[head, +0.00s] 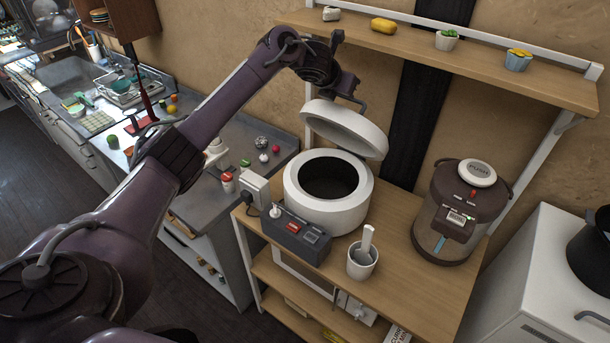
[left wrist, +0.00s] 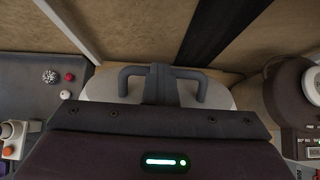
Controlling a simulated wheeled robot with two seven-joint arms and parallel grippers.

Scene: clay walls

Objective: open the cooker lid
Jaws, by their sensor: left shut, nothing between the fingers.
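The white round cooker (head: 328,205) stands on the wooden shelf unit, its dark inside showing. Its lid (head: 345,128) is raised and tilted up at the back, clear of the opening. My left gripper (head: 352,92) is shut and empty, just above and behind the raised lid; I cannot tell if it touches it. In the left wrist view my shut gripper (left wrist: 161,86) hangs over the pale lid (left wrist: 100,88), which my wrist mostly hides. My right gripper is not in view.
A brown hot-water pot (head: 455,215) stands to the right of the cooker. A dark switch box (head: 295,237) and a white cup (head: 362,262) are in front. An upper shelf (head: 480,65) with small items runs above. A counter with a sink lies left.

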